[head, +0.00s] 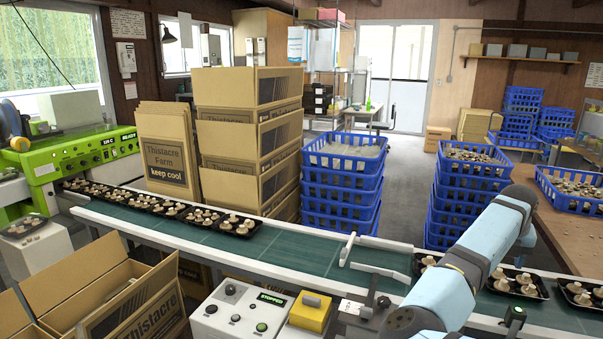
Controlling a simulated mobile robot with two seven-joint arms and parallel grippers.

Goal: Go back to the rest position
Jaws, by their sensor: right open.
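My right arm (440,297) rises from the bottom edge at the right of the head view. My left arm and left gripper are out of view.
A green conveyor (290,250) carries black trays of mushrooms at left (237,226) and right (517,284). A control box (237,312) reads STOPPED. Open cartons (95,290) stand at lower left. Blue crates (341,190) and stacked cartons (247,135) stand behind the belt.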

